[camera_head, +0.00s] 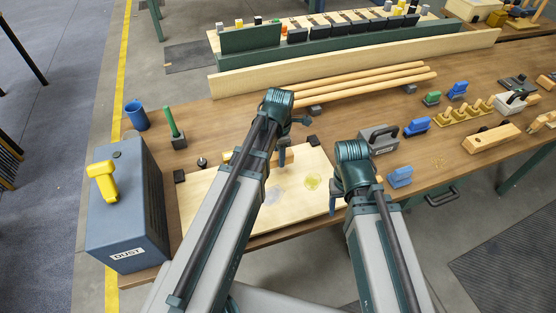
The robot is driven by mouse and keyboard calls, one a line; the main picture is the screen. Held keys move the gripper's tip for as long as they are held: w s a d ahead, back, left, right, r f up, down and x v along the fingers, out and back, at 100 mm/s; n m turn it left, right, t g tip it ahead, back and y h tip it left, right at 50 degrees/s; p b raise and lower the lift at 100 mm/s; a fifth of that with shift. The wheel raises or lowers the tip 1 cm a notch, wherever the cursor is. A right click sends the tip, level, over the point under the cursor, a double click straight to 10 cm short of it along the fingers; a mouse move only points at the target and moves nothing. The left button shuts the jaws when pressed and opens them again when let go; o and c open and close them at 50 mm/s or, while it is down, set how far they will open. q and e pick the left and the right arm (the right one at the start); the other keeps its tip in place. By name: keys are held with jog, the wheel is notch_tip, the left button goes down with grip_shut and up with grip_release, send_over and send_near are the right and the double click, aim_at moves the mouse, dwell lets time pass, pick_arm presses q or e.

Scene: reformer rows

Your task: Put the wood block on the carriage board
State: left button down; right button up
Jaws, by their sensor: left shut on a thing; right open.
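The pale carriage board (305,205) lies flat on the brown workbench at the near left, partly hidden by my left arm. A tan wood block (287,158) shows beside my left arm over the board's far part. My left gripper (284,147) points down and is shut on this block; its fingers are partly hidden. I cannot tell whether the block touches the board. My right gripper (334,198) is open and empty, pointing down near the board's right edge.
A grey dust box (125,205) with a yellow handle stands left of the board. A blue cup (137,116) and a green-handled tool (172,122) stand behind it. Wooden rods (350,88) lie at the back. A grey box-shaped tool (379,138) and several blue tools are at right.

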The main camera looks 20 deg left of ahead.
pick_arm(q)
jog(key=shift+w+a+f+b, duration=0.1)
jog(key=shift+w+f+b, duration=0.05)
jog(key=shift+f+b, duration=0.45)
jog(key=shift+w+a+f+b, duration=0.15)
jog(key=shift+f+b, duration=0.45)
jog(key=shift+f, duration=0.05)
jog(key=shift+w+a+f+b, duration=0.1)
jog(key=shift+w+f+b, duration=0.05)
jog(key=shift+f+b, duration=0.45)
jog(key=shift+f, duration=0.1)
jog(key=shift+c, duration=2.2)
grip_release()
